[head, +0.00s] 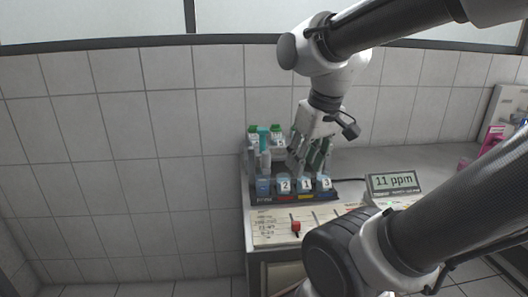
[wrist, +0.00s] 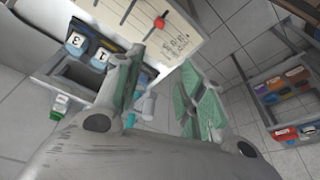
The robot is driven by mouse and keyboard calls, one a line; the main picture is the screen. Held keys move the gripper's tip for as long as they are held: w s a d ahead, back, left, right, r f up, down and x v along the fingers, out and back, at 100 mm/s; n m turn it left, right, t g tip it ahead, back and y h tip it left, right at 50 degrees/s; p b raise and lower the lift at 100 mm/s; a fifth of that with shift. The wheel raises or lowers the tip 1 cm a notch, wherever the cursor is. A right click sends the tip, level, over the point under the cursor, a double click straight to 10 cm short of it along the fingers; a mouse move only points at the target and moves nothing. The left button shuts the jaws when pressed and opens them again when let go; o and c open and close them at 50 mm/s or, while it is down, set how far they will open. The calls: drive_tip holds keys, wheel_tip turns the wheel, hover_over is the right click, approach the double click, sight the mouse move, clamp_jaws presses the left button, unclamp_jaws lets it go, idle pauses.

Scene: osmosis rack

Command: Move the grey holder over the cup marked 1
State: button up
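Cups marked 2 (head: 284,186), 1 (head: 305,185) and 3 (head: 323,183) stand in a row at the front of the dark rack (head: 290,199). Cups 1 (wrist: 100,60) and 3 (wrist: 75,41) also show in the wrist view. What looks like the grey holder (head: 265,161), with a teal part above it, stands at the rack's left, behind the row and left of cup 1. A pale grey piece (wrist: 147,107) shows between the fingers in the wrist view. My gripper (head: 308,165) is open above the rack, behind cups 1 and 3; I see no grip on anything.
Green-capped bottles (head: 276,131) stand at the back of the rack. A meter (head: 393,185) reading 11 ppm is to the right. A panel with a red slider knob (head: 295,227) lies in front. The tiled wall is close behind.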

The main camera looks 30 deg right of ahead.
sight(266, 152)
drive_tip(key=w+m+g, duration=0.1)
drive_tip(key=w, duration=0.4)
drive_tip(key=w+a+m+g, duration=0.1)
drive_tip(key=w+m, duration=0.1)
drive_tip(key=w, duration=0.2)
drive_tip(key=w+m+g, duration=0.1)
drive_tip(key=w, duration=0.4)
drive_tip(key=shift+w+a+r, duration=0.2)
drive_tip(key=shift+w+r, duration=0.1)
drive_tip(key=shift+r, duration=0.05)
drive_tip(key=r+m, duration=0.1)
drive_tip(key=w+r+m, duration=0.1)
drive_tip(key=m, duration=0.1)
drive_tip(key=shift+r, duration=0.1)
drive_tip(key=shift+s+m, duration=0.15)
drive_tip(key=shift+m, duration=0.15)
drive_tip(key=shift+f, duration=0.5)
wheel_tip(266, 152, down, 7)
drive_tip(key=shift+d, duration=0.1)
clamp_jaws()
